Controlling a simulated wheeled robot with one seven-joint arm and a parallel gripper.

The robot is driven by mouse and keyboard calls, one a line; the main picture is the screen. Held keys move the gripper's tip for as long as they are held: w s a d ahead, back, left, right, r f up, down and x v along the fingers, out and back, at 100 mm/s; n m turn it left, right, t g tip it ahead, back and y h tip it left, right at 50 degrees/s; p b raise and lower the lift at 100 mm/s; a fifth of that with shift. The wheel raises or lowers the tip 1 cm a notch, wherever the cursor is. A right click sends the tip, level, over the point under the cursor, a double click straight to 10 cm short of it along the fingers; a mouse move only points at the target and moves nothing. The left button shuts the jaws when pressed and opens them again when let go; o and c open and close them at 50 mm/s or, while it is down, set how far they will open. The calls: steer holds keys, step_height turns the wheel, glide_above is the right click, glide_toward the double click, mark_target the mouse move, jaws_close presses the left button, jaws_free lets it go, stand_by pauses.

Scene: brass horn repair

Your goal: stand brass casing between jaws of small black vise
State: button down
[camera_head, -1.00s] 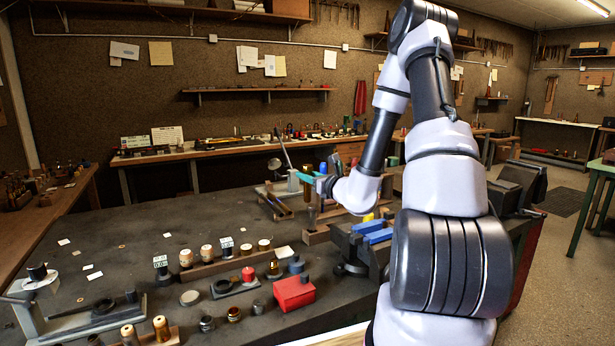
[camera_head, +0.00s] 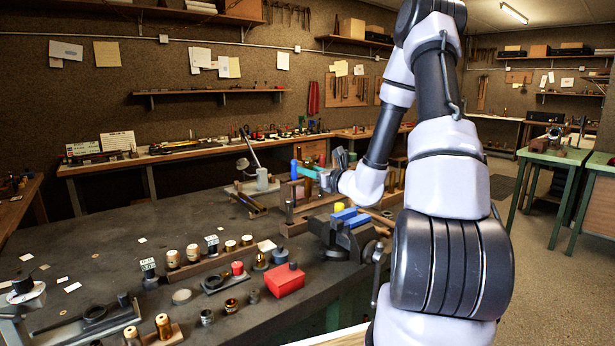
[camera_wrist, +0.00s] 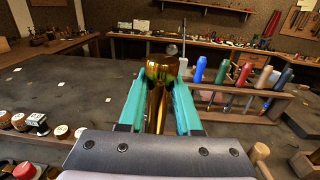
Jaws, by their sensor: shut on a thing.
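My gripper (camera_wrist: 158,92) has teal fingers and is shut on the brass casing (camera_wrist: 158,70), which stands roughly upright between them in the wrist view. The casing's lower end is hidden by the gripper body. In the head view my gripper (camera_head: 304,171) is above the bench, beyond a dark vise (camera_head: 338,239) with blue jaw pads (camera_head: 350,220). The vise sits at the bench's right edge, partly beside my arm. It does not clearly show in the wrist view.
A wooden rack of colored-handled tools (camera_wrist: 240,88) stands right of my gripper. The bench top (camera_head: 130,225) to the left is mostly clear.

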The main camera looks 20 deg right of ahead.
mark_target(312, 161)
steer(key=shift+s+d+r+n+g+y, duration=0.15)
steer(key=shift+r+n+g+y, duration=0.15)
steer(key=shift+r+y, duration=0.2)
steer(key=shift+s+d+r+n+g+y, duration=0.1)
steer(key=shift+d+r+n+g+y, duration=0.05)
steer(key=shift+r+n+y, duration=0.25)
steer(key=shift+s+d+r+n+g+y, duration=0.15)
steer(key=shift+r+n+g+y, duration=0.15)
steer(key=shift+r+y, duration=0.25)
steer(key=s+d+n+g+y, duration=0.7)
steer(key=s+d+g, duration=0.1)
steer(key=s, duration=0.3)
steer(key=shift+s+d+r+n+g, duration=0.15)
steer(key=shift+r+n+g, duration=0.15)
steer(key=shift+r+g, duration=0.15)
steer(key=shift+f, duration=0.1)
steer(key=shift+f, duration=2.4)
steer(key=shift+f, duration=0.1)
steer(key=shift+f, duration=1.9)
steer(key=shift+f, duration=0.1)
